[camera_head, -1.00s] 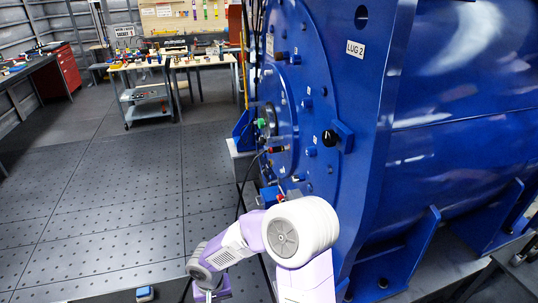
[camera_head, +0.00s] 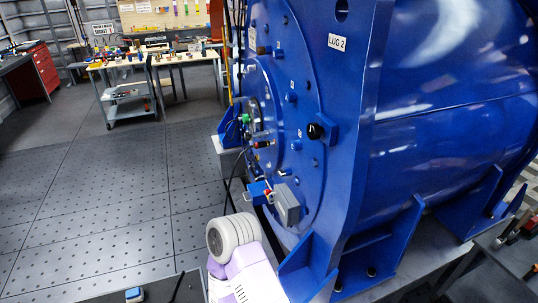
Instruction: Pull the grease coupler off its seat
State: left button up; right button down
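The grease coupler cannot be told for certain at this size. A small red and black fitting (camera_head: 262,144) sticks out from the blue motor's end face, and a thin black hose (camera_head: 232,182) hangs close to it. Lower down, a blue piece with red and white parts (camera_head: 262,192) sits beside a grey box (camera_head: 288,205) on the same face. One of my arms, white and purple, rises at the bottom centre, below these fittings and apart from them. Neither of my grippers shows.
The big blue motor (camera_head: 440,130) fills the right side, with a black knob (camera_head: 315,131) on its face. A green fitting (camera_head: 244,119) sits farther left. Workbenches (camera_head: 155,62) and a red cabinet (camera_head: 45,70) stand at the back. The floor (camera_head: 100,200) at left is clear.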

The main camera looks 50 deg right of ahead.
aim_at(267, 143)
jog(key=z, duration=1.65)
